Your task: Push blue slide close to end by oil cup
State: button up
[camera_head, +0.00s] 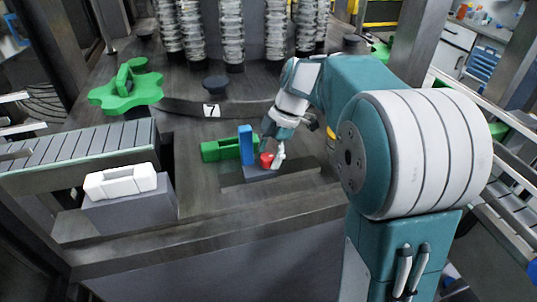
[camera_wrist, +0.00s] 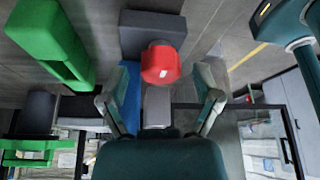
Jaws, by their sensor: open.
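The blue slide (camera_head: 246,145) stands upright on a low grey block (camera_head: 262,174) in the head view. A red rounded piece (camera_head: 266,160), which may be the oil cup, sits just right of it. My gripper (camera_head: 272,152) is lowered around this spot. In the wrist view my gripper (camera_wrist: 162,86) is open, one finger on each side of the red piece (camera_wrist: 161,64). The blue slide (camera_wrist: 131,98) shows partly behind the left finger and close to it; I cannot tell whether they touch. My fingers hide part of the blue slide.
A green block (camera_head: 220,150) lies left of the blue slide. A green star-shaped handwheel (camera_head: 127,86) and a roller conveyor (camera_head: 80,152) are further left. A white piece (camera_head: 120,181) rests on a grey box (camera_head: 130,212). Bare deck lies in front.

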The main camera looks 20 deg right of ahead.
jog(key=shift+a+f, duration=0.1)
jog(key=shift+a, duration=0.3)
jog(key=shift+d, duration=0.15)
grip_shut()
jog(key=shift+m, duration=0.3)
jog(key=m+t, duration=0.2)
jog(key=m, duration=0.2)
jog(key=shift+m, duration=0.3)
jog(key=m+t, duration=0.1)
jog(key=m, duration=0.1)
jog(key=m+h, duration=0.1)
jog(key=m, duration=0.2)
jog(key=shift+t, duration=0.4)
jog(key=shift+m, duration=0.3)
